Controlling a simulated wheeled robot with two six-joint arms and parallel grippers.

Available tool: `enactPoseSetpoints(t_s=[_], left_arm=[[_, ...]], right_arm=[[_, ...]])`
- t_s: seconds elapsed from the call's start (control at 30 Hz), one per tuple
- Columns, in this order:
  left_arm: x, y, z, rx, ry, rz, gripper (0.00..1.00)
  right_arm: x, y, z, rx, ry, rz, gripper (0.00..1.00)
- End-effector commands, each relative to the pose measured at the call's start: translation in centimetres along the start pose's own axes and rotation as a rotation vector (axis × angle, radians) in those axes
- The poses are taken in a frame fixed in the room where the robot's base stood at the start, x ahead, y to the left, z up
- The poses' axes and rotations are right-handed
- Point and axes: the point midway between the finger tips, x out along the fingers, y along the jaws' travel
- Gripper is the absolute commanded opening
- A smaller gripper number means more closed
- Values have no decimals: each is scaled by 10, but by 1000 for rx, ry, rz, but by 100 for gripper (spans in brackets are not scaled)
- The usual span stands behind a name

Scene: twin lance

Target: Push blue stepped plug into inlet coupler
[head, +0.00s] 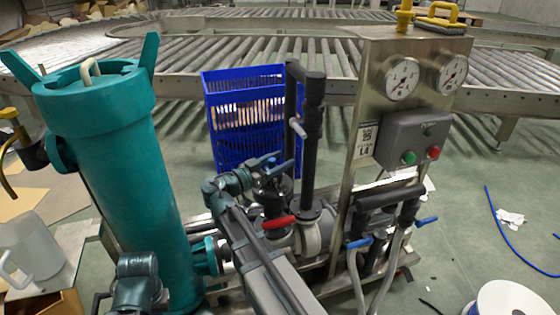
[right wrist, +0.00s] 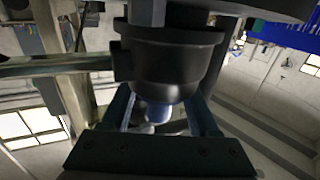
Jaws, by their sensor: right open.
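The blue stepped plug (right wrist: 156,112) is in the right wrist view, at the mouth of the black inlet coupler (right wrist: 170,62). Its far part is hidden, so I cannot tell how deep it sits. The fingers of my right gripper (right wrist: 163,108) are apart on either side of the plug, and I see no clear contact. In the head view my right gripper (head: 278,170) is over the dark coupler (head: 275,198), with a bit of blue between its fingers. My left arm shows only at the lower left; its fingers are not visible.
A tall teal vessel (head: 105,160) stands at left. A blue crate (head: 222,120) stands behind. A white jug (head: 30,245) is at far left.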

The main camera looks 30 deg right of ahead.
Motion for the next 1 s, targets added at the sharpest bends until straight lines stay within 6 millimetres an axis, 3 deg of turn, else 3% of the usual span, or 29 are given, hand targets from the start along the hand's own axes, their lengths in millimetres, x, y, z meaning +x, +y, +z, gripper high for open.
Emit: enactPoseSetpoints(t_s=[0.17,0.6,0.8,1.0], left_arm=[[0,0,0,-3,0,0,0],[0,0,0,-3,0,0,0],[0,0,0,-3,0,0,0],[0,0,0,-3,0,0,0]], right_arm=[[-22,0,0,0,0,-4,61],[-113,-1,0,0,0,-3,61],[-133,0,0,0,0,-2,61],[-138,0,0,0,0,0,61]])
